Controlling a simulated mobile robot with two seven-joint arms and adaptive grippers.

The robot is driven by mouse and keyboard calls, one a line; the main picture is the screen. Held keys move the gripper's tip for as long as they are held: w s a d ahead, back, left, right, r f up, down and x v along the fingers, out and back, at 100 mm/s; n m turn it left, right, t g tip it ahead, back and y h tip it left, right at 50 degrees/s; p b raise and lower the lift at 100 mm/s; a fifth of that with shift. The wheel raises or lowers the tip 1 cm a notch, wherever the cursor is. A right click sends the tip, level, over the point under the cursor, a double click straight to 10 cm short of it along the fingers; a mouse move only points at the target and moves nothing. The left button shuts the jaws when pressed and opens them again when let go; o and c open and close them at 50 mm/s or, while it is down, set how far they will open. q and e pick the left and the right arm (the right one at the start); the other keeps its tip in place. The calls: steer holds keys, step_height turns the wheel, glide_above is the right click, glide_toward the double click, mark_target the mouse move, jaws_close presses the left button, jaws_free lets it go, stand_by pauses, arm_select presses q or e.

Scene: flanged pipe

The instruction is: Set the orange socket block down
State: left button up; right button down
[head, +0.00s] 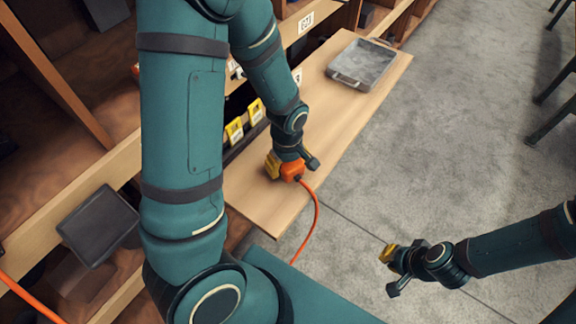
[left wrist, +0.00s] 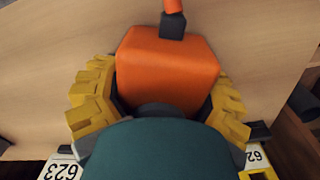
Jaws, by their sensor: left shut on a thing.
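The orange socket block (head: 292,171) is between the fingers of my left gripper (head: 288,167), over the wooden bench top (head: 250,190). In the left wrist view the block (left wrist: 165,65) fills the space between the yellow finger pads of the left gripper (left wrist: 160,100), which is shut on it. An orange cord runs from the block through a dark plug end (left wrist: 173,25). I cannot tell whether the block's underside touches the wood. My right gripper (head: 390,270) is empty, with its fingers apart, over the grey floor.
A grey metal tray (head: 362,65) lies at the far end of the bench top. Yellow items (head: 235,131) stand in the shelf beside the bench. The orange cord (head: 316,222) hangs past the bench's near edge. Bare wood lies between block and tray.

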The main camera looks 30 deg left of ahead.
arm_select(q)
steer(key=shift+w+f, duration=0.1)
steer(key=shift+f, duration=0.4)
steer(key=shift+f, duration=0.15)
steer(key=o, duration=1.3)
steer(key=shift+o, duration=0.2)
